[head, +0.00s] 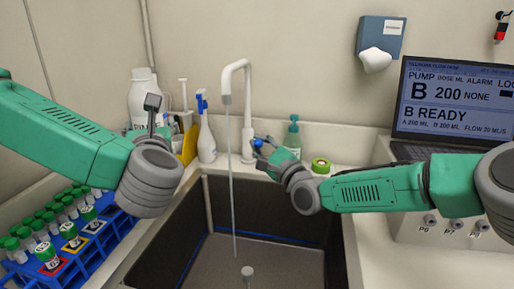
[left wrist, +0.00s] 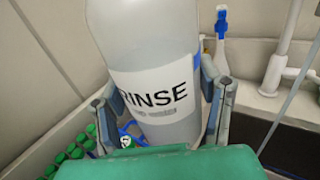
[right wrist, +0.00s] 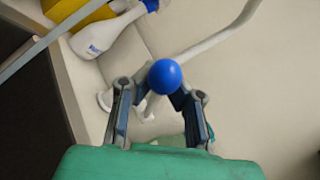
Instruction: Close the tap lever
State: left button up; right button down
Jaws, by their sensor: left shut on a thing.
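The tap (head: 247,95) is white with a curved spout, and a thin stream of water (head: 232,180) falls from it into the sink. A blue ball (right wrist: 165,77), apparently the tap lever's knob, shows between the fingers of my right gripper (right wrist: 162,92). In the head view my right gripper (head: 265,150) is beside the tap post, with blue at its tips. I cannot tell if its fingers press on the ball. My left gripper (left wrist: 163,95) is shut on a white bottle marked RINSE (left wrist: 150,85). In the head view my left wrist hides its fingers.
The dark sink (head: 270,262) lies below the tap. A blue-topped spray bottle (head: 206,135), a green pump bottle (head: 293,137) and a green-lidded jar (head: 321,166) stand behind it. A blue tube rack (head: 90,245) is left, and a pump console (head: 450,100) is right.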

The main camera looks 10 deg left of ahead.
jog(key=shift+w+d+r+m+h, duration=0.1)
jog(key=shift+w+r+m+h, duration=0.15)
jog(key=shift+r+m+h, duration=0.25)
jog(key=shift+w+r, duration=0.35)
jog(key=shift+r, duration=0.05)
jog(key=c, duration=1.6)
grip_release()
jog(key=shift+s+d, duration=0.1)
jog(key=shift+d, duration=0.15)
jog(key=v, duration=1.1)
jog(key=shift+s+d, duration=0.15)
jog(key=shift+s, duration=0.1)
